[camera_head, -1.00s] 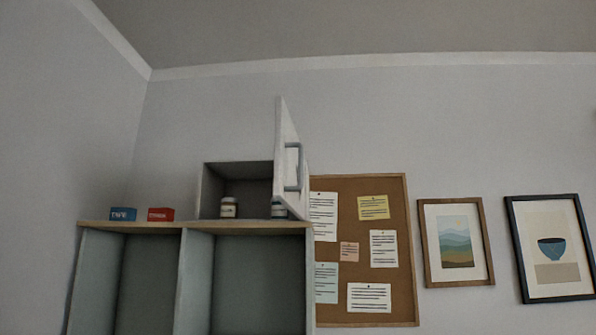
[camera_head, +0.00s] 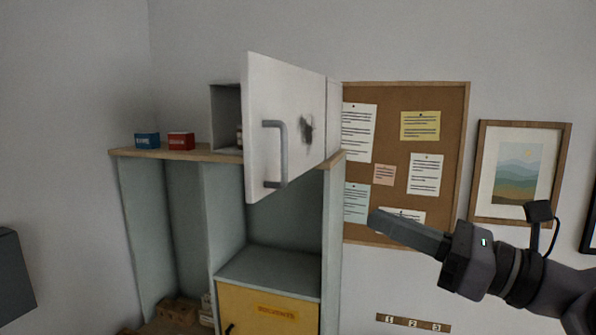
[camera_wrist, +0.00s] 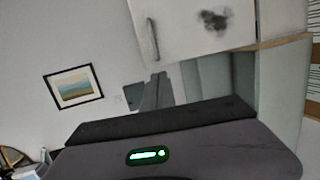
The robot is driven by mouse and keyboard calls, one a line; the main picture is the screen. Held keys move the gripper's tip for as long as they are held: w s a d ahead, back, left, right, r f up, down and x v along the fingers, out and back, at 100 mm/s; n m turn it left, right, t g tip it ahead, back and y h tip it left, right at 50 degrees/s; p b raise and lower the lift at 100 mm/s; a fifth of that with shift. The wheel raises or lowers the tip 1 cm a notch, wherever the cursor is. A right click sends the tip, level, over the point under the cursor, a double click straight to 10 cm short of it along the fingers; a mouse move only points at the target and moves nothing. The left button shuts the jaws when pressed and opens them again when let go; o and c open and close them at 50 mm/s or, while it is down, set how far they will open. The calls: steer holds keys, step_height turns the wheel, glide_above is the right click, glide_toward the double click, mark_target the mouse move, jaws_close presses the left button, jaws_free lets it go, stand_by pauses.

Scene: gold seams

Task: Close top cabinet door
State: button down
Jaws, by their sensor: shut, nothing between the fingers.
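The top cabinet (camera_head: 225,115) stands on the wooden top of the shelf unit. Its white door (camera_head: 268,90) is swung open towards me, hinged on the right side. The door has a grey bar handle (camera_head: 281,153) near its free edge and a dark smudge. My gripper (camera_head: 374,219) is shut and empty, to the right of and below the door, apart from it, in front of the cork board. In the wrist view the door (camera_wrist: 185,30) is at the top, above my gripper (camera_wrist: 157,82). The cabinet's inside is mostly hidden behind the door.
A blue box (camera_head: 147,140) and a red box (camera_head: 181,141) sit on the unit's top (camera_head: 130,153), left of the cabinet. Below is a yellow door (camera_head: 250,305). A cork board (camera_head: 455,105) and a framed picture (camera_head: 480,165) hang at the right.

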mark_target(287, 187)
steer(key=p+x, duration=0.1)
steer(key=x, duration=0.3)
steer(key=p+x, duration=0.1)
steer(key=x, duration=0.3)
steer(key=p+x, duration=0.2)
steer(key=x, duration=0.3)
steer(key=shift+s+a+f, duration=0.25)
steer(key=shift+s+a, duration=0.1)
steer(key=shift+w+a, duration=0.1)
steer(key=shift+w, duration=0.15)
